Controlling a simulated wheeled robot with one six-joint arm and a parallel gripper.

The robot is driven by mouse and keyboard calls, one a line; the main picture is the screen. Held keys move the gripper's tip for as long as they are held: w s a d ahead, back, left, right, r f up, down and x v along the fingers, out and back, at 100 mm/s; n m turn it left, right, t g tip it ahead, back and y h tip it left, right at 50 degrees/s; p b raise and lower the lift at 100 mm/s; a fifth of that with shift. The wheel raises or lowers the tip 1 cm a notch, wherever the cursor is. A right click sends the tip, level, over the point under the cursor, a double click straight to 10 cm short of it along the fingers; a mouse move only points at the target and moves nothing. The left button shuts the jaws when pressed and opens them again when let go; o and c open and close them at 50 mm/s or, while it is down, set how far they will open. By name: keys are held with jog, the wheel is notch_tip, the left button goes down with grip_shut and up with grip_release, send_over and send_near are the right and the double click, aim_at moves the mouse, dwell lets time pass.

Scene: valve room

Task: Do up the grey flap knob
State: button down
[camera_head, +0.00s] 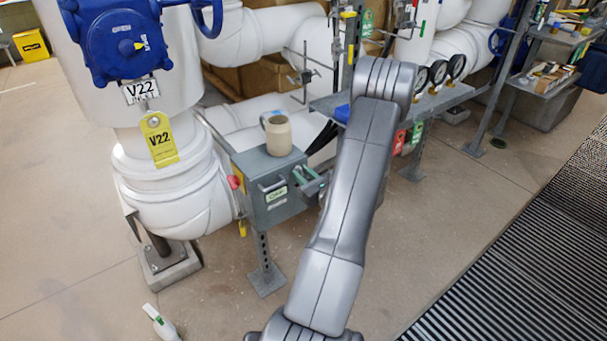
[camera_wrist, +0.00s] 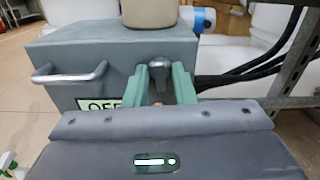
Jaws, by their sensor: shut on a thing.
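The grey flap knob (camera_wrist: 159,66) is on the front face of a grey metal box (camera_wrist: 105,55), near its top edge in the wrist view. My gripper (camera_wrist: 161,76) has its green fingers on either side of the knob and is shut on it. The fingers hide the knob's sides and part of its lower end. In the head view the same box (camera_head: 285,205) stands on a post, and my gripper (camera_head: 309,186) reaches its right side. The knob cannot be made out there. A bar handle (camera_wrist: 70,76) and a green-lettered label (camera_wrist: 98,103) are left of the knob.
A beige mug (camera_head: 277,136) stands on top of the box, close above my gripper. A shelf with gauges (camera_head: 438,72) is behind my arm. Dark cables (camera_wrist: 250,70) run right of the knob.

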jog(key=shift+m, duration=0.5)
jog(key=c, duration=1.5)
grip_release()
jog(key=p+v, duration=0.1)
jog(key=v, duration=1.2)
jog(key=shift+s+d, duration=0.25)
jog(key=shift+s, duration=0.1)
jog(key=x, duration=1.4)
jog(key=shift+b, duration=0.4)
